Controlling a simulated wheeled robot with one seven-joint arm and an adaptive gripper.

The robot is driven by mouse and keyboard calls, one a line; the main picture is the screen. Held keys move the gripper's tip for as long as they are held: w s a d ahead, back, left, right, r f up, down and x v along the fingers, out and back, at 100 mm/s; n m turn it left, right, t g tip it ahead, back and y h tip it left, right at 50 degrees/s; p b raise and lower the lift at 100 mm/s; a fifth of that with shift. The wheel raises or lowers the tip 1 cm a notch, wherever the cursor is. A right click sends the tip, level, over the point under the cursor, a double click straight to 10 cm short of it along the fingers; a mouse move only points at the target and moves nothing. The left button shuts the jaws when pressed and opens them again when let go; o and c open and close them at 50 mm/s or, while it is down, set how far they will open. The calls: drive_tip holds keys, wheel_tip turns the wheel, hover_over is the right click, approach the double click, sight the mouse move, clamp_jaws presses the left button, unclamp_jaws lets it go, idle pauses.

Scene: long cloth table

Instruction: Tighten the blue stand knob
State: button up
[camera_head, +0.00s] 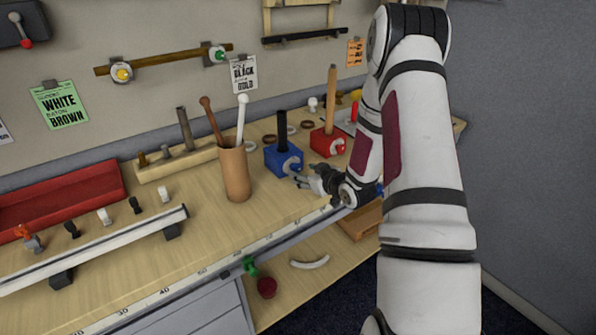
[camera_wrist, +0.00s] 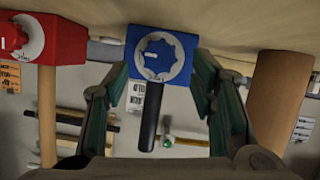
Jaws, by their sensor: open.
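The blue stand (camera_head: 283,160) is a block on the table with an upright black rod (camera_head: 282,124). Its blue knob (camera_head: 296,169) is on the side facing my gripper. In the wrist view, turned upside down, the blue stand (camera_wrist: 135,38) shows the blue knob (camera_wrist: 158,56) inside a white scalloped dial with small lettering, too small to read surely. A white mark on the knob points left there. My gripper (camera_head: 303,181) is open and empty just in front of the knob. In the wrist view its green-padded fingers (camera_wrist: 161,80) are spread either side of the knob, apart from it.
A red stand (camera_head: 327,143) with a wooden rod is to the right of the blue one. A brown cup (camera_head: 235,172) holding two sticks stands close on the left. A lower shelf (camera_head: 300,285) with loose parts lies below the table's front edge.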

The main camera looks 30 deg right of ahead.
sight(297, 170)
drive_tip(key=shift+x, duration=2.4)
drive_tip(key=c, duration=1.1)
